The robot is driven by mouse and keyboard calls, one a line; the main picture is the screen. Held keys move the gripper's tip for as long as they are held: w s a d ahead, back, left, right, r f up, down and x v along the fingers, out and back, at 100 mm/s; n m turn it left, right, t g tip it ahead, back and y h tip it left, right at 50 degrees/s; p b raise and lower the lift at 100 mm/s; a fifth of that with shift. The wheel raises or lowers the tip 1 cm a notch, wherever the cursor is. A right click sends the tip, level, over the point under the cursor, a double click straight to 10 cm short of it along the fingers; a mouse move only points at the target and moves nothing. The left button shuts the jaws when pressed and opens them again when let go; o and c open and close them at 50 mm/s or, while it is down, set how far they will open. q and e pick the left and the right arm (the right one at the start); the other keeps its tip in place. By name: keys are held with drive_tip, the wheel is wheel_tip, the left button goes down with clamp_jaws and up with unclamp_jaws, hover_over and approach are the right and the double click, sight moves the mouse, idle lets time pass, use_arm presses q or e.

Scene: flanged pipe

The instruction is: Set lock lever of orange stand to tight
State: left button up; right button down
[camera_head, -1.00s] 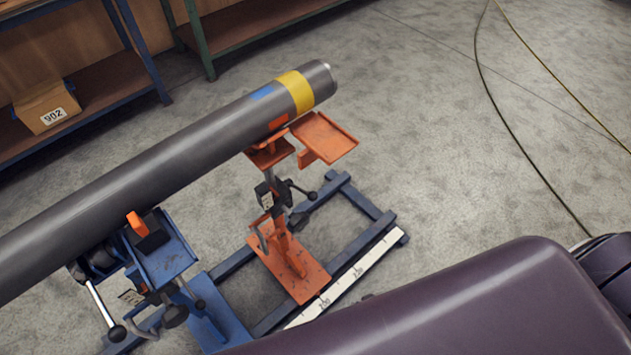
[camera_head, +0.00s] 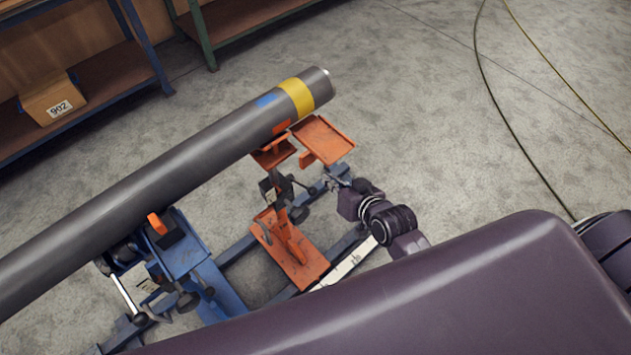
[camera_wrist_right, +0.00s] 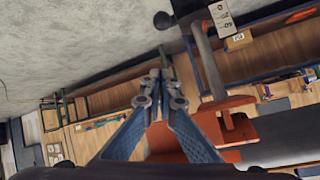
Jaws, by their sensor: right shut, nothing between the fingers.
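The orange stand (camera_head: 290,255) stands on the blue frame under the far end of the grey pipe (camera_head: 160,160). Its dark lock lever sits on the upright, partly hard to make out in the head view. In the right wrist view a black knob (camera_wrist_right: 162,20) on a dark arm shows above the fingertips, beside the grey post (camera_wrist_right: 208,65); orange parts (camera_wrist_right: 226,122) lie to the right. My right gripper (camera_head: 334,180) is just right of the stand's upright, shut and empty, its fingers (camera_wrist_right: 156,75) close together and apart from the knob. My left gripper is out of view.
A blue stand (camera_head: 180,245) with levers supports the pipe at left. A white scale strip (camera_head: 345,268) runs along the floor frame. Shelves with a box (camera_head: 50,100) stand at the back left. Cables (camera_head: 500,110) lie on open floor at right.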

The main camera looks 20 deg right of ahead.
drive_tip(key=shift+f, duration=0.1)
drive_tip(key=p, duration=0.1)
hover_over(302, 185)
drive_tip(key=s+d, duration=0.3)
wheel_tip(302, 185, down, 7)
drive_tip(key=shift+s+f, duration=0.3)
drive_tip(key=shift+s, duration=0.25)
drive_tip(key=shift+f, duration=0.15)
